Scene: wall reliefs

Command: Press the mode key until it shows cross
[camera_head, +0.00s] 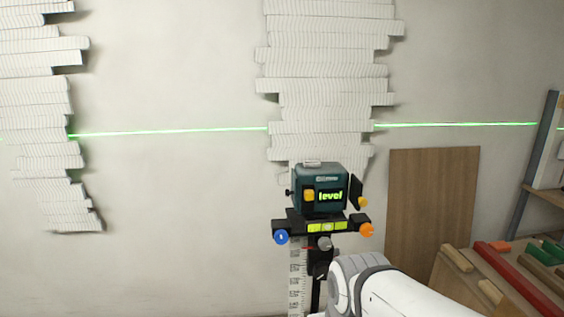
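A dark teal laser level (320,175) sits on a black bracket on an upright post in the middle of the view. Its front display (331,196) reads "level" in green letters. A yellow key (309,195) is just left of the display; I take it for the mode key, though no label on it is readable. A single horizontal green laser line (170,132) runs across the wall; no vertical line shows. My white arm reaches in from the bottom right, below the device. My gripper does not show.
The bracket carries a blue knob (281,237), an orange knob (366,230) and a bubble vial (327,227). Layered white wall reliefs (325,60) hang behind. A brown board (432,205) leans at right. A bench with wood strips and a red bar (495,280) stands at lower right.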

